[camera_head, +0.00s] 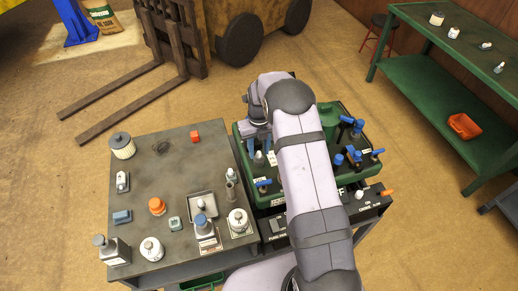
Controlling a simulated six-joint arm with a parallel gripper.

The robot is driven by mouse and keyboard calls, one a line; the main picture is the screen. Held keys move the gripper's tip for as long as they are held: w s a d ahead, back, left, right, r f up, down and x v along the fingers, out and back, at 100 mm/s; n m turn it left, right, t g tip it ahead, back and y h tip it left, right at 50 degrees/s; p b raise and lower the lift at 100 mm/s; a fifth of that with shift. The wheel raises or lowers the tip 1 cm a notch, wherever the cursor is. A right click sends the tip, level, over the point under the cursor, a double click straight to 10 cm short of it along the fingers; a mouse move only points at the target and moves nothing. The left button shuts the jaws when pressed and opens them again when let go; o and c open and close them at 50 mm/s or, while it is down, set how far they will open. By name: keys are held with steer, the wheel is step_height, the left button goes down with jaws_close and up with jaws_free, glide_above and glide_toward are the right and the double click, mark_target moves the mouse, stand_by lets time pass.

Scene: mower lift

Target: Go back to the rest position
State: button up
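My arm reaches up the middle of the picture and bends over to the left at the wrist. My gripper (259,146) points down over the left part of the green panel (243,132), near its left edge. The panel carries several blue-handled valves (356,127). My gripper's fingers are small and partly under the wrist, so I cannot tell whether they are open or shut. My forearm hides the middle of the panel.
A green shelf bench (435,95) stands at the right with an orange bin (464,126). A forklift (170,40) stands behind. Floor between is clear.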

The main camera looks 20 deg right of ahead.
steer(key=n, duration=0.4)
steer(key=shift+n, duration=1)
steer(key=n, duration=0.3)
steer(key=shift+n, duration=1.4)
steer(key=shift+n, duration=1.1)
steer(key=n, duration=0.4)
steer(key=shift+b, duration=0.3)
